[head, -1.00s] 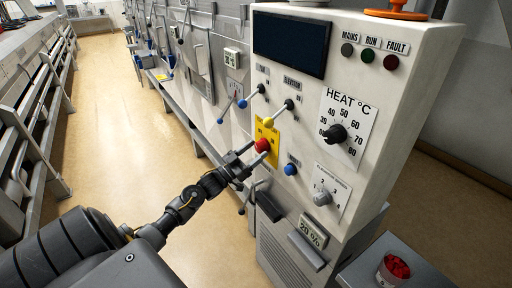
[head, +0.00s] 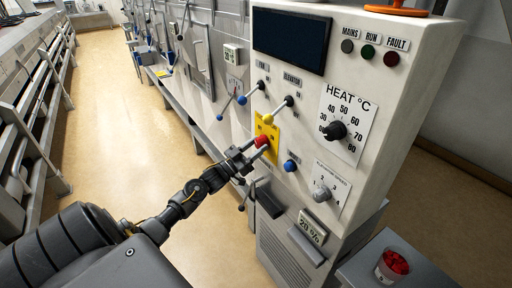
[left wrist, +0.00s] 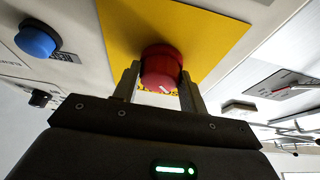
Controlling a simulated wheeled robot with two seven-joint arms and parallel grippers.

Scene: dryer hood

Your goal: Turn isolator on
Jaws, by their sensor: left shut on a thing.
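The isolator is a red round knob (head: 262,141) on a yellow plate (head: 268,128), on the front of the white control cabinet. My left gripper (head: 258,148) is at the knob, its two fingers on either side of it. In the left wrist view the red knob (left wrist: 161,68) sits between the fingers of the left gripper (left wrist: 160,80), which are shut on it. A pale mark shows on the knob's face. The lettering on the yellow plate (left wrist: 200,25) is mostly hidden. My right gripper is in neither view.
A blue button (head: 290,165) is just right of the knob, and it shows in the left wrist view (left wrist: 37,40). The heat dial (head: 335,131) is to the right. The aisle floor (head: 120,120) is clear.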

